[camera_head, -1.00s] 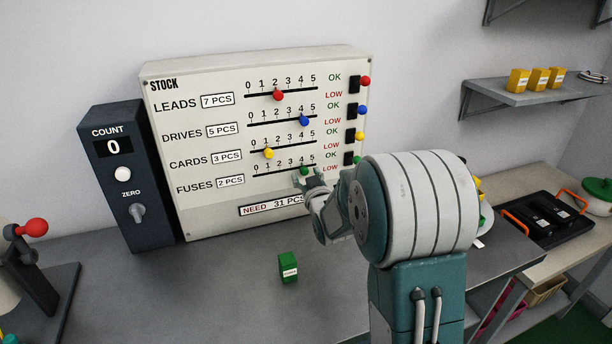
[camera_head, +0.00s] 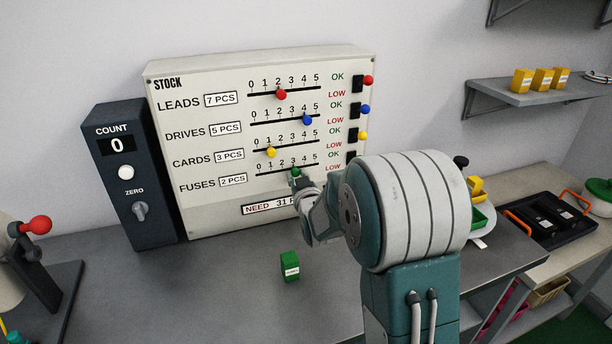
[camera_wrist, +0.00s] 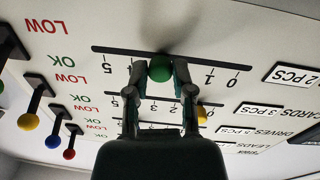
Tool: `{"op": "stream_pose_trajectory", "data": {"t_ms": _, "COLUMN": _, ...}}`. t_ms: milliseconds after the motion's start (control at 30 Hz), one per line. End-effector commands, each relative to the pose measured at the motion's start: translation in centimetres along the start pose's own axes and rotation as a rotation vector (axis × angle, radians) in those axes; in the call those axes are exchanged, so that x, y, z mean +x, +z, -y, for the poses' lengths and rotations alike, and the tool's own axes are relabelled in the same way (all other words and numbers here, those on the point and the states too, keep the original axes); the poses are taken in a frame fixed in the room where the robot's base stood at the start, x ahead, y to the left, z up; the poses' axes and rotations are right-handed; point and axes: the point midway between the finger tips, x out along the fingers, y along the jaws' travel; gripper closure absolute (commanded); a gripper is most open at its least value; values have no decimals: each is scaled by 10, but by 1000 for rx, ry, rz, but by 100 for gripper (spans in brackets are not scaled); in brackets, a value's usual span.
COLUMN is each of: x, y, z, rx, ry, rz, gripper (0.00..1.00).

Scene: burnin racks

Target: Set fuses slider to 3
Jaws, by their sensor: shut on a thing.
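The fuses slider's green knob (camera_head: 295,172) sits on the lowest slot of the stock board (camera_head: 190,220), at about the 3 mark of its 0 to 5 scale. My gripper (camera_head: 299,180) reaches it from the front right and is shut on it. In the wrist view the green knob (camera_wrist: 160,68) is between the two fingertips, against the dark slot (camera_wrist: 112,50). That view is upside down. The fingers hide the middle numbers of the fuses scale there.
Red (camera_head: 281,94), blue (camera_head: 307,119) and yellow (camera_head: 271,152) knobs sit on the slots above. Levers with coloured balls (camera_head: 362,135) line the board's right edge, close to my arm. The count box (camera_head: 130,180) stands left. A green box (camera_head: 289,267) lies on the bench in front.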

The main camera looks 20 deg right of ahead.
Motion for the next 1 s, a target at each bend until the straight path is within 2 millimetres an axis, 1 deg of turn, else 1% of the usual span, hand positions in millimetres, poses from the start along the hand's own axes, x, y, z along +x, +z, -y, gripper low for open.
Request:
{"op": "stream_pose_trajectory", "data": {"t_ms": 200, "x": 0, "y": 0, "z": 0, "rx": 0, "ry": 1, "rz": 1, "gripper": 100}}
{"op": "stream_pose_trajectory", "data": {"t_ms": 233, "x": 0, "y": 0, "z": 0, "rx": 0, "ry": 1, "rz": 1, "gripper": 64}}
{"op": "stream_pose_trajectory", "data": {"t_ms": 267, "x": 0, "y": 0, "z": 0, "rx": 0, "ry": 1, "rz": 1, "gripper": 51}}
{"op": "stream_pose_trajectory", "data": {"t_ms": 300, "x": 0, "y": 0, "z": 0, "rx": 0, "ry": 1, "rz": 1, "gripper": 34}}
{"op": "stream_pose_trajectory", "data": {"t_ms": 633, "x": 0, "y": 0, "z": -1, "rx": 0, "ry": 1, "rz": 1, "gripper": 34}}
{"op": "stream_pose_trajectory", "data": {"t_ms": 733, "x": -3, "y": 0, "z": -1, "rx": 0, "ry": 2, "rz": 1, "gripper": 34}}
{"op": "stream_pose_trajectory", "data": {"t_ms": 867, "x": -19, "y": -1, "z": -1, "rx": 0, "ry": 2, "rz": 0, "gripper": 34}}
{"op": "stream_pose_trajectory", "data": {"t_ms": 1000, "x": -47, "y": 0, "z": -1, "rx": 0, "ry": 2, "rz": 1, "gripper": 34}}
